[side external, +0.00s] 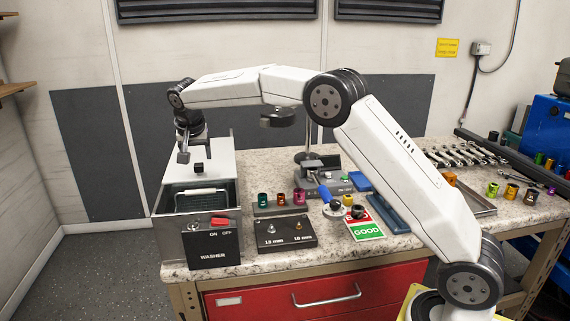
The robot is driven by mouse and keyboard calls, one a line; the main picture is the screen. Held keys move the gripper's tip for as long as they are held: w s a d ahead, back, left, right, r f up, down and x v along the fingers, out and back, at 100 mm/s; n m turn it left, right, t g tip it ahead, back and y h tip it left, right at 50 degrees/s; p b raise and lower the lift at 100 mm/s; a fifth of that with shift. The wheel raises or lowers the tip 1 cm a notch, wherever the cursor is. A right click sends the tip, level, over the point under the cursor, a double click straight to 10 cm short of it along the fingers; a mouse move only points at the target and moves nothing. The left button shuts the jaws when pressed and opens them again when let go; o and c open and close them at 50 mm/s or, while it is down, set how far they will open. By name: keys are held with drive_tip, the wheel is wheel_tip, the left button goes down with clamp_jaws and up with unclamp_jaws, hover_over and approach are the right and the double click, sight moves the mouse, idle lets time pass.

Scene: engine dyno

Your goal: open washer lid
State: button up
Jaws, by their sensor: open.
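The front part is uncovered and shows a basket with a white handle (200,191) inside. My gripper (183,157) is open, pointing down above the lid, just left of and above the knob. It looks apart from the knob, though the exact gap is hard to judge. Nothing shows between the fingers.
Coloured sockets (281,199) stand behind a black 15 mm/10 mm block (287,232) right of the washer. A gauge stand (308,157), a green GOOD card (367,232) and a tool tray (482,208) lie further right. The wall is close behind the washer.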

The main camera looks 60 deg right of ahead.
sight(199, 164)
drive_tip(key=shift+x, duration=1.8)
clamp_jaws()
